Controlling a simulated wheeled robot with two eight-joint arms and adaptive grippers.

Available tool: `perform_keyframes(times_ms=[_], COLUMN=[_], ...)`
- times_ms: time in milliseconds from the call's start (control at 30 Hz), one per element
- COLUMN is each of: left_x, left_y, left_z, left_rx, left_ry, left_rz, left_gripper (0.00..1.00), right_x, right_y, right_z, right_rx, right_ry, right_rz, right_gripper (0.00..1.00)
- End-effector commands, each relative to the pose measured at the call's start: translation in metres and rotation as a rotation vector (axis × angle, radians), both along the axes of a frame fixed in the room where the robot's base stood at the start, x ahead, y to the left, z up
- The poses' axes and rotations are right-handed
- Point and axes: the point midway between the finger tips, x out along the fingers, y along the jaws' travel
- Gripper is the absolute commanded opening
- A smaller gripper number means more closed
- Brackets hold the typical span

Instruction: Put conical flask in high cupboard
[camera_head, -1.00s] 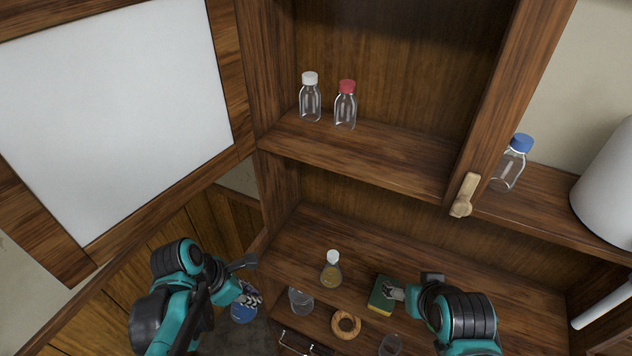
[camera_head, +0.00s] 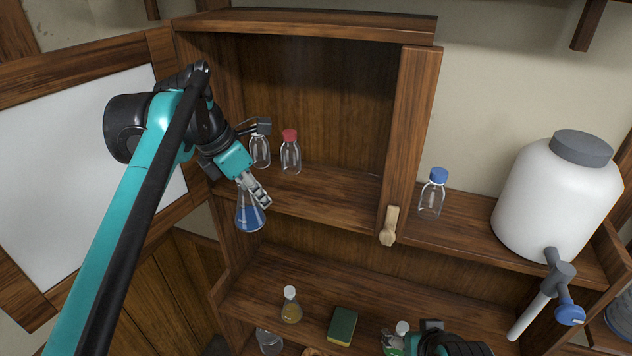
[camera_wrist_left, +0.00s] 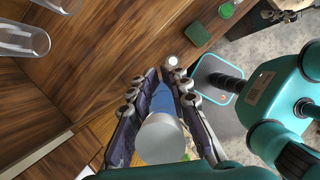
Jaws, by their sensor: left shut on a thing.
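The conical flask (camera_head: 249,213) holds blue liquid. My left gripper (camera_head: 256,190) is shut on its upper part and holds it in the air, roughly upright, by the left front edge of the high cupboard's shelf (camera_head: 330,207). The left wrist view shows the flask's blue body (camera_wrist_left: 164,97) between the fingers, with a pale round top (camera_wrist_left: 160,140) near the camera. The high cupboard (camera_head: 320,100) is open at the front. My right gripper (camera_head: 391,338) is low, beside a white-capped vessel with green contents (camera_head: 398,344); its fingers are partly hidden.
A clear white-capped bottle (camera_head: 260,155) and a red-capped bottle (camera_head: 291,156) stand on the cupboard shelf at left; its right side is free. The open door (camera_head: 70,170) is at left. A sponge (camera_head: 342,326) and yellow flask (camera_head: 291,308) are below.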

Motion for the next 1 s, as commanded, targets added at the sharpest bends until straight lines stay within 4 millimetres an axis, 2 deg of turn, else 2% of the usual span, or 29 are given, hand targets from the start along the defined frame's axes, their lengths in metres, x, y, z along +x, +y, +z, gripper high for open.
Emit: perform_keyframes(times_ms=[167, 600, 1000], left_x=[0.012, 0.077, 0.096], left_y=[-0.016, -0.098, -0.122], left_z=[0.009, 0.009, 0.008], left_rx=[0.000, 0.001, 0.000], left_ry=[0.000, -0.001, 0.000], left_rz=[-0.003, -0.003, -0.002], left_gripper=[0.00, 0.00, 0.00], right_x=[0.000, 0.000, 0.000], right_y=[0.000, 0.000, 0.000], right_z=[0.006, 0.031, 0.038], right_rx=[0.000, 0.000, 0.000], right_ry=[0.000, 0.000, 0.000], right_rz=[0.000, 0.000, 0.000], right_gripper=[0.75, 0.75, 0.75])
